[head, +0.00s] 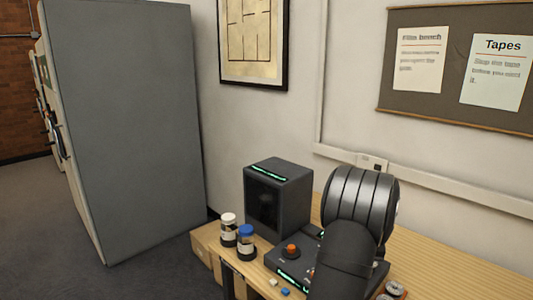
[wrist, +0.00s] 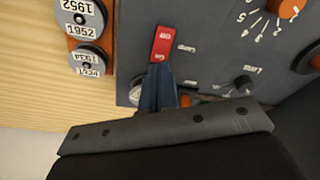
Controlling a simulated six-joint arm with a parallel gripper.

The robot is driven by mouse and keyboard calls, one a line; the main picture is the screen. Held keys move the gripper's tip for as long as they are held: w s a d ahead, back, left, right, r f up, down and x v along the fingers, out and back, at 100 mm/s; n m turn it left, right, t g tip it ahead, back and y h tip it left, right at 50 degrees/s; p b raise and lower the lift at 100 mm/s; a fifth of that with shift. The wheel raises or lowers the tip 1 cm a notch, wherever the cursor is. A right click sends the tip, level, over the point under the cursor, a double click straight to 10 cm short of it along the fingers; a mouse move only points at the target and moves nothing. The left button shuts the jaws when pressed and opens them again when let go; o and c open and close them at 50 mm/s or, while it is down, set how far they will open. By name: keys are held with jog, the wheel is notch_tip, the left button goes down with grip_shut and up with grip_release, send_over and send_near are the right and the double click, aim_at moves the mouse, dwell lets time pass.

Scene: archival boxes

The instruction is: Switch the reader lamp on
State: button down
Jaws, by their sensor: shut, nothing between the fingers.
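In the wrist view a red switch (wrist: 162,42) stands on the dark grey control panel (wrist: 215,60), with small white labels beside it that I cannot read. My gripper (wrist: 159,70) is shut and empty, its narrow blue-grey fingertips right at the lower end of the red switch. I cannot tell whether they touch it. In the head view the panel (head: 291,268) lies on the wooden desk, partly behind my arm. The switch and my fingertips are hidden there. The reader's dark box (head: 278,200) stands behind with a green strip lit on top.
An orange knob (wrist: 291,7) and a small black knob (wrist: 242,84) sit right of the switch. An orange rack with labelled reels (wrist: 90,15) lies left of the panel. Two jars, one white-capped (head: 229,230) and one blue-capped (head: 247,242), stand near the desk's left edge.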

jog(key=shift+f, duration=0.9)
dwell(0.3)
jog(key=shift+r, duration=3.55)
jog(key=shift+f, duration=0.1)
notch_tip(320, 180, down, 7)
jog(key=shift+r, duration=0.1)
